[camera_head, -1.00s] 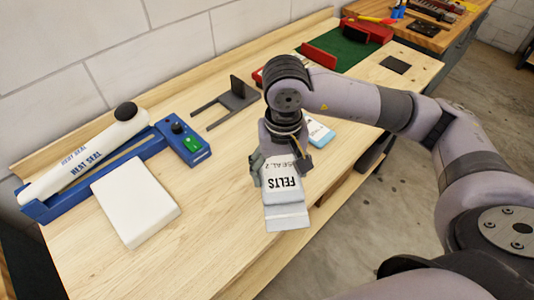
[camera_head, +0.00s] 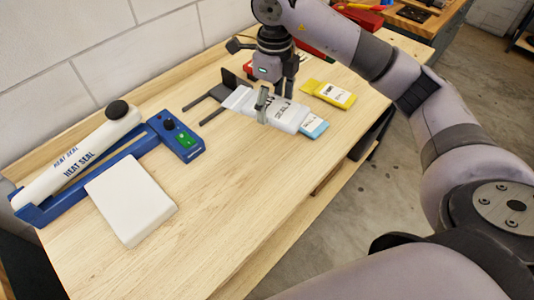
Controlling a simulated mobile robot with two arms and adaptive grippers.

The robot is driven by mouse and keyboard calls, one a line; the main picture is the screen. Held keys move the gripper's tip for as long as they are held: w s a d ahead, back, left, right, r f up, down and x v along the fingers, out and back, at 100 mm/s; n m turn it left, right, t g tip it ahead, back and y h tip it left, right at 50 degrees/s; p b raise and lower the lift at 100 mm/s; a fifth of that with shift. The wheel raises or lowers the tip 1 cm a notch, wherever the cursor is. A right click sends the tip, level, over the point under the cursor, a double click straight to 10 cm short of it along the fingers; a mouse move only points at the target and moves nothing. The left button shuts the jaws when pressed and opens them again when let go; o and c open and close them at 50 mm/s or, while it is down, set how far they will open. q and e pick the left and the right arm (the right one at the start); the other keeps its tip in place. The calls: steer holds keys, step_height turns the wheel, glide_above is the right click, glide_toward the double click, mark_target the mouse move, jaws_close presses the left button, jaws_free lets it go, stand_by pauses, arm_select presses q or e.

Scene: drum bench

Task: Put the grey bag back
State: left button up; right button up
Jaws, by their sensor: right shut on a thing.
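The pale grey bag (camera_head: 284,113) with black print is in the head view, at the dark grey two-pronged stand (camera_head: 211,96). My right gripper (camera_head: 275,94) is shut on it from above, one finger on its near side. The bag's left end overlaps the stand's right part; I cannot tell if it rests on it. A light blue bag (camera_head: 315,127) shows just right of the grey bag, partly covered by it. A yellow bag (camera_head: 329,94) lies further right on the bench. My left gripper is not in view.
A blue heat sealer (camera_head: 40,215) with a white roller arm stands at the left. A white block (camera_head: 130,198) lies in front of it. Red items (camera_head: 359,19) are at the back right, partly behind my arm. The bench's front middle (camera_head: 215,215) is clear.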

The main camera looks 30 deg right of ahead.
mark_target(273, 159)
steer(key=shift+w+d+r+m, duration=0.25)
steer(key=shift+m, duration=0.75)
steer(key=shift+f, duration=0.2)
steer(key=shift+m, duration=0.3)
step_height(273, 159, down, 19)
steer(key=p, duration=0.4)
steer(key=shift+f, duration=0.25)
steer(key=shift+f, duration=0.25)
steer(key=o, duration=1.3)
steer(key=shift+r, duration=0.1)
